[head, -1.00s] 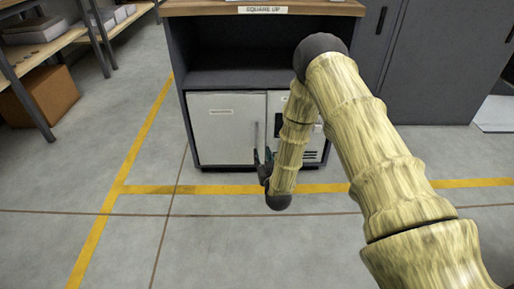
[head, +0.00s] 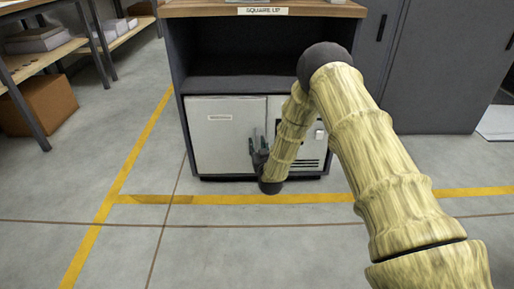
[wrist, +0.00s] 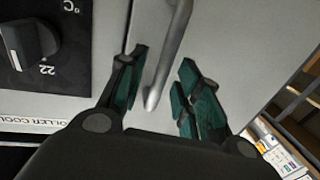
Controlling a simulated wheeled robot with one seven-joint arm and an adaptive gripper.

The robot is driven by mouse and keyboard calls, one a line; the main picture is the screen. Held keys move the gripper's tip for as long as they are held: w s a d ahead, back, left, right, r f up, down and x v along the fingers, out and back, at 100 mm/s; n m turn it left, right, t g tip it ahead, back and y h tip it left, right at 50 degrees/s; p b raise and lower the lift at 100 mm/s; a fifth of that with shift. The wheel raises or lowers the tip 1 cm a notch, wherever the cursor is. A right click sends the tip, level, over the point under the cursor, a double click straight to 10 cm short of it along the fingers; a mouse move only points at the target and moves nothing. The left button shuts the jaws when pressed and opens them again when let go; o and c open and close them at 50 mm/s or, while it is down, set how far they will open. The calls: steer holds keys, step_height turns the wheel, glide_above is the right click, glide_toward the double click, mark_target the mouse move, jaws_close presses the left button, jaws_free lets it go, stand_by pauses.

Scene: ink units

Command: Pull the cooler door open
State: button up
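The cooler door (head: 220,145) is a pale grey panel at the lower left of the dark cabinet. It looks closed, flush with the unit beside it. Its metal bar handle (wrist: 167,55) shows in the wrist view; in the head view my gripper mostly hides it. My gripper (head: 259,142) is in front of the door's right edge. In the wrist view my gripper (wrist: 163,62) is open, with its dark green finger pads on either side of the handle. A gap shows between the handle and the pads, most clearly on the right.
The control panel with a dial (wrist: 32,42) is beside the door. The dark cabinet (head: 240,70) has an empty open shelf above. Shelving (head: 75,45) and a cardboard box (head: 38,105) stand at the left. The floor (head: 210,240) in front is clear.

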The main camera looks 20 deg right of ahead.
steer(key=shift+w, duration=0.55)
jaws_close()
steer(key=shift+s+a, duration=0.1)
